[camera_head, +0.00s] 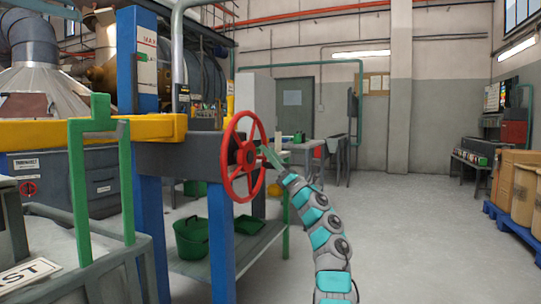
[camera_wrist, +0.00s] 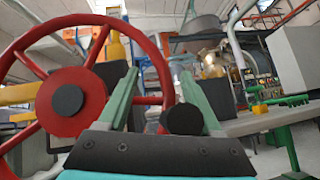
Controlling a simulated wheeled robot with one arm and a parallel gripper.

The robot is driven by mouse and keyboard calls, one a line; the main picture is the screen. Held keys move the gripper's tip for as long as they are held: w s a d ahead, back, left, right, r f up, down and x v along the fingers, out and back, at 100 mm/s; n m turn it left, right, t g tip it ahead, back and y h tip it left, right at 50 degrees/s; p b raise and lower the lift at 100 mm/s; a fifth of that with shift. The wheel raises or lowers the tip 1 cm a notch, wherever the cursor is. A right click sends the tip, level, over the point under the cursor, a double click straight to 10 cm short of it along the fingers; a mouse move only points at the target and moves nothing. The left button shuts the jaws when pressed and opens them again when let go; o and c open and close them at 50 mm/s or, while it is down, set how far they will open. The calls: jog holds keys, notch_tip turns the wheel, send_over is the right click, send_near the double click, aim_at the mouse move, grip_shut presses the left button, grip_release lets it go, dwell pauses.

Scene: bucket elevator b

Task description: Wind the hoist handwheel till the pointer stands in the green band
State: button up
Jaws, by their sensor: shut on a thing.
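The red handwheel (camera_head: 231,178) stands upright on the end of a dark housing below the yellow beam. It also fills the left of the wrist view (camera_wrist: 150,48). My gripper (camera_head: 266,152) reaches its right side. In the wrist view my gripper's fingers (camera_wrist: 160,85) straddle the rim and a dark round knob (camera_wrist: 183,121), shut on the handwheel; the exact contact is unclear. A pale scale plate (camera_head: 147,72) marked MAX is on the blue post.
A green-framed container (camera_head: 80,190) stands in the left foreground. Behind are a workbench (camera_head: 305,145) and a door. The floor between is clear.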

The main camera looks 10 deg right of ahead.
jog(key=shift+f, duration=0.1)
jog(key=shift+s+d+f+b, duration=0.25)
jog(key=shift+d+f+b, duration=0.25)
jog(key=shift+d+f, duration=0.1)
jog(key=shift+s+d+f+b, duration=0.2)
jog(key=shift+d+f+b, duration=0.25)
jog(key=shift+d+f, duration=0.1)
jog(key=shift+s+d+f+b, duration=0.25)
jog(key=shift+d+f+b, duration=0.05)
jog(key=shift+d+f, duration=0.35)
jog(key=shift+s+d+f+b, duration=0.3)
jog(key=shift+d+f+b, duration=0.05)
jog(key=shift+d+f, duration=0.3)
jog(key=shift+s+d+f+b, duration=0.25)
jog(key=shift+d+f+b, duration=0.05)
jog(key=shift+d+f, duration=0.3)
jog(key=shift+r, duration=0.1)
jog(key=shift+d, duration=0.1)
jog(key=v, duration=0.7)
jog(key=shift+s+f, duration=0.2)
jog(key=shift+f, duration=0.1)
